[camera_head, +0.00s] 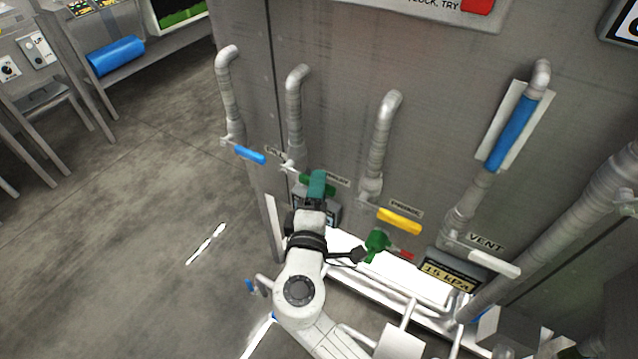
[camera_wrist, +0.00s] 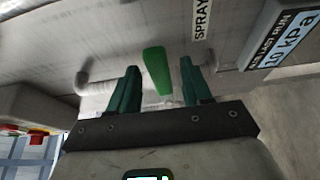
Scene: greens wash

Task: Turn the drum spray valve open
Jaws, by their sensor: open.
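The spray valve's bright green handle (camera_wrist: 157,70) shows in the wrist view, near the SPRAY label (camera_wrist: 202,18). My gripper (camera_wrist: 159,67) is open, with one dark green finger on each side of the handle and a gap visible on both sides. The fingers do not appear closed on it. In the head view my gripper (camera_head: 318,184) is at the steel panel, below the second pipe from the left. There the gripper largely hides the handle, so its exact angle is hard to tell.
A blue handle (camera_head: 250,155) is to the left and a yellow handle (camera_head: 399,221) to the right. A white vent handle (camera_head: 494,263) and a gauge display (camera_head: 448,275) are farther right. Open floor (camera_head: 150,230) lies left.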

